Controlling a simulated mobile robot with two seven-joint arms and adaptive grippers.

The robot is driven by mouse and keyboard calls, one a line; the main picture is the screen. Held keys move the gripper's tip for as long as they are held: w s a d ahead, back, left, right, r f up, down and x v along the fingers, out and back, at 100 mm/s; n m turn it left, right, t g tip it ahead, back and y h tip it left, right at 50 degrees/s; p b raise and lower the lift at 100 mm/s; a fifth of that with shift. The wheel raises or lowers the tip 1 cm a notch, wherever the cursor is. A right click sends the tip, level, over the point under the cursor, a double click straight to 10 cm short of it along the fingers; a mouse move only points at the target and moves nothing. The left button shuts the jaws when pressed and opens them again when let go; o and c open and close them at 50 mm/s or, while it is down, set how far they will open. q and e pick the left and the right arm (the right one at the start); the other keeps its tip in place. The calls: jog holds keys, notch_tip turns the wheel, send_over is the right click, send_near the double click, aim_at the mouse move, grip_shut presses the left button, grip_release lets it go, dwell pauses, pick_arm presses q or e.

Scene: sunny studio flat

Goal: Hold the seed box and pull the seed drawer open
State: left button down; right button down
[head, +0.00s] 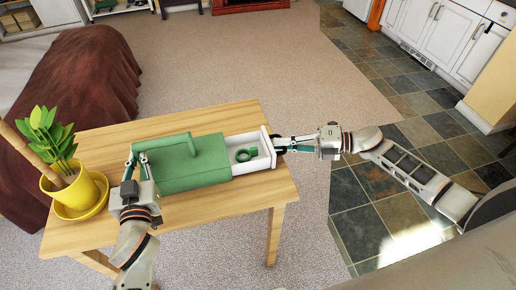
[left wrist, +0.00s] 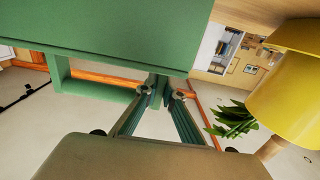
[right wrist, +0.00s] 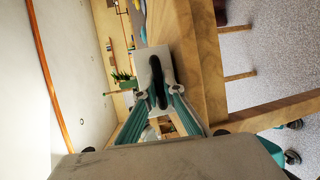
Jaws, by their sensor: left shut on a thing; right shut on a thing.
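The green seed box (head: 190,166) stands on the wooden table, with a raised green handle on top. It fills the upper part of the left wrist view (left wrist: 110,35). Its white seed drawer (head: 249,151) is slid out to the right, and a small green ring-shaped thing (head: 246,154) lies inside. My left gripper (head: 137,157) is shut on the box's handle at its left end; the handle also shows in the left wrist view (left wrist: 100,90). My right gripper (head: 279,145) is shut on the dark pull of the drawer front, which also shows in the right wrist view (right wrist: 158,82).
The wooden table (head: 200,216) is bare in front of the box. A yellow pot (head: 77,193) with a green plant stands at its left end. A brown-covered piece of furniture (head: 80,80) is behind. Open floor lies right of the table.

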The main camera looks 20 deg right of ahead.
pick_arm(q)
jog(key=shift+a, duration=0.2)
pick_arm(e)
jog(key=d, duration=0.2)
jog(key=shift+d, duration=0.4)
jog(key=c, duration=2.1)
grip_release()
jog(key=shift+c, duration=0.2)
pick_arm(q)
jog(key=shift+d, duration=0.15)
pick_arm(e)
jog(key=v, duration=1.2)
jog(key=shift+a, duration=0.1)
